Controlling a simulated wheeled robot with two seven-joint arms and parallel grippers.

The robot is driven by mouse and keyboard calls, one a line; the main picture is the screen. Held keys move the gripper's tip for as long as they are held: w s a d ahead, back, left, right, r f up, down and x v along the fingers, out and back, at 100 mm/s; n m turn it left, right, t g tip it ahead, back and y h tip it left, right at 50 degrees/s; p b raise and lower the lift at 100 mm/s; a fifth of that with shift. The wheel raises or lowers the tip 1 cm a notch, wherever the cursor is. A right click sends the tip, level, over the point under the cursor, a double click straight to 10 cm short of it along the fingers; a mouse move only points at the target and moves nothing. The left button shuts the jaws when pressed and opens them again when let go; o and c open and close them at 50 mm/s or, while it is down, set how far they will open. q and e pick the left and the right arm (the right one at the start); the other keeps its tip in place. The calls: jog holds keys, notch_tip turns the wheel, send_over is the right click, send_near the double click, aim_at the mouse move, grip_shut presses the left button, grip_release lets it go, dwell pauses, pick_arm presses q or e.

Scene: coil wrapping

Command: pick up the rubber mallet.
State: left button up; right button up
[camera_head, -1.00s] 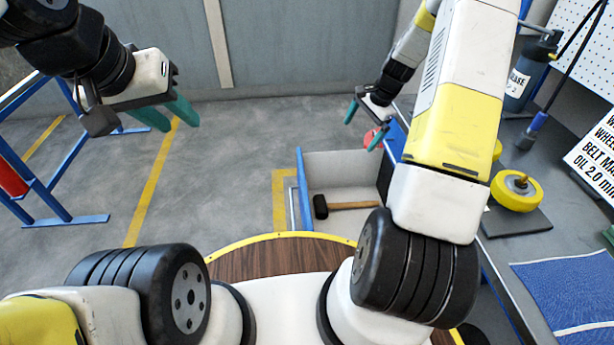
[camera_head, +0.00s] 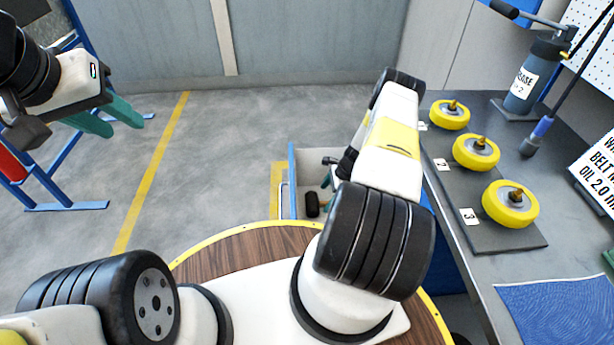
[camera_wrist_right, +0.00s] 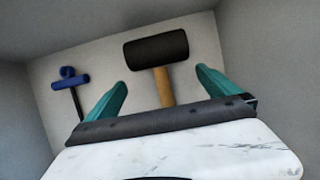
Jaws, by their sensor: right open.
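The rubber mallet lies in the open drawer (camera_head: 292,180); its black head (camera_head: 312,204) shows in the head view, while most of the handle is hidden by my right arm. In the right wrist view the mallet's black head (camera_wrist_right: 156,47) and tan wooden handle (camera_wrist_right: 164,86) lie on the drawer floor. My right gripper (camera_wrist_right: 162,82) is open, its teal fingers on either side of the handle, apart from it. In the head view my right gripper is mostly hidden inside the drawer. My left gripper (camera_head: 122,118) is open and empty in the air at the left.
A blue-and-black tool (camera_wrist_right: 73,85) lies beside the mallet in the drawer. The drawer walls are close around my right gripper. The workbench (camera_head: 470,250) holds several yellow wheels (camera_head: 510,204), a grease canister (camera_head: 534,75) and a blue cloth (camera_head: 560,310). A blue frame (camera_head: 60,170) stands at left.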

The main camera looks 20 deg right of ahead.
aim_at(311, 197)
jog(key=x, duration=0.4)
jog(key=shift+w+a+f, duration=0.1)
jog(key=shift+f, duration=0.25)
jog(key=c, duration=1.7)
jog(key=shift+r, duration=0.1)
